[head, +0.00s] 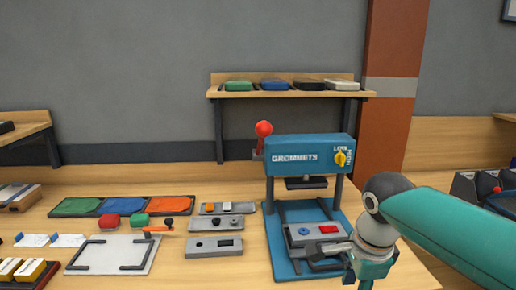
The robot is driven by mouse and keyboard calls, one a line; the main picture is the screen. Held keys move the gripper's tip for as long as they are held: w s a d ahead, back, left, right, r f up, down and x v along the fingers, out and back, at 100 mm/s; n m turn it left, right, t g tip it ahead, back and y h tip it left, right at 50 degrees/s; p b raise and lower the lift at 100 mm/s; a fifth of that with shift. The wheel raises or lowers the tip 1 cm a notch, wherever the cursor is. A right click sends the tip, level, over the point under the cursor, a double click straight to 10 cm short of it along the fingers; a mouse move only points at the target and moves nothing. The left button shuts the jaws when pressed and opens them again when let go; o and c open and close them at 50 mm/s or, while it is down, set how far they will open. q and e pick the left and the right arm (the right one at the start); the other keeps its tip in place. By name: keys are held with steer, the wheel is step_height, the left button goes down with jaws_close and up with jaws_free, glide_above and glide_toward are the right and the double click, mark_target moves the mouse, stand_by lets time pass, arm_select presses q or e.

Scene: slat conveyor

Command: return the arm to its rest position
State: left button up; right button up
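My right arm (445,225), teal with a grey wrist, reaches in from the right edge. Its gripper (328,257) is low over the front right part of the blue grommet press's base (285,265), close to a grey block with a blue button and a red piece (327,229). The fingers are small and dark here, so I cannot tell whether they are open or shut, or whether they touch the block. My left gripper is not in view.
The press (300,155) has a red-knobbed lever (264,129) and a yellow dial. To its left are grey control boxes (214,246), a coloured tray (95,206) and a white framed board (115,254). A shelf (220,92) with coloured pads stands behind.

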steer(key=s+d+f+g, duration=0.1)
steer(key=s+f+g, duration=0.2)
steer(key=f, duration=1)
steer(key=s+f+g, duration=0.3)
steer(key=s+f, duration=0.1)
steer(key=f, duration=0.8)
steer(key=s+a+f+n+y, duration=0.2)
steer(key=s+a+f+n, duration=0.25)
steer(key=s+f, duration=0.3)
steer(key=s+a+f+n+y, duration=0.25)
steer(key=s+f+n, duration=0.25)
steer(key=s+f, duration=0.3)
steer(key=w+n+t, duration=0.1)
steer(key=n, duration=0.1)
steer(key=w+f+n+t, duration=0.1)
steer(key=w+n+t, duration=0.2)
steer(key=w+n, duration=0.1)
steer(key=shift+w+d+f+t+h+p, duration=0.1)
steer(key=shift+w+f+t+h+p, duration=0.15)
steer(key=shift+f+t+p, duration=0.15)
